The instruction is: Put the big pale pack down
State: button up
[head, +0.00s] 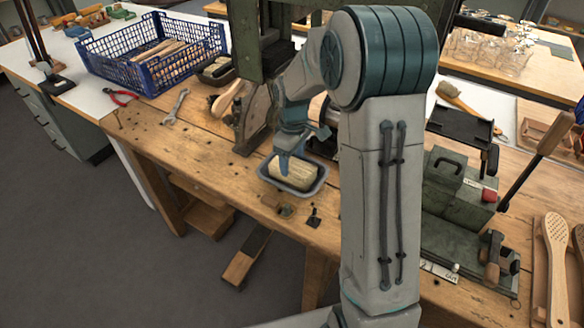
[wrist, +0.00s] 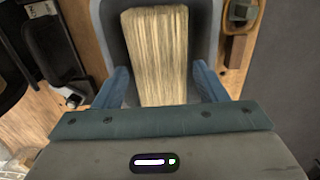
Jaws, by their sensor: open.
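The big pale pack (head: 293,172) is a block of straw-coloured bristles. It lies in a grey tray (head: 306,189) on the wooden bench. In the wrist view the pack (wrist: 156,50) lies lengthwise in the tray (wrist: 112,40), between the two blue fingers. My gripper (wrist: 163,85) is open, with a gap visible on each side of the pack. In the head view my gripper (head: 289,160) is right over the tray, and its fingers hide part of the pack.
A blue crate (head: 150,62) with brushes stands at the back left. Pliers (head: 121,97) and a wrench (head: 176,107) lie nearby. A green machine frame (head: 262,50) stands behind the tray. Small blocks (head: 285,210) lie by the bench's front edge. Green machinery (head: 450,200) stands at the right.

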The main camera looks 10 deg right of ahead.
aim_at(293, 166)
notch_tip(293, 166, up, 7)
jog(key=shift+f, duration=0.1)
jog(key=s+r+m+t, duration=0.1)
jog(key=s+m, duration=0.3)
jog(key=s, duration=0.7)
jog(key=s+r+m+t, duration=0.1)
jog(key=s+r+m, duration=0.3)
jog(key=s, duration=0.8)
jog(key=shift+s+a+m+t, duration=0.2)
jog(key=shift+s+m+t, duration=0.1)
jog(key=shift+m, duration=0.3)
jog(key=shift+d, duration=0.1)
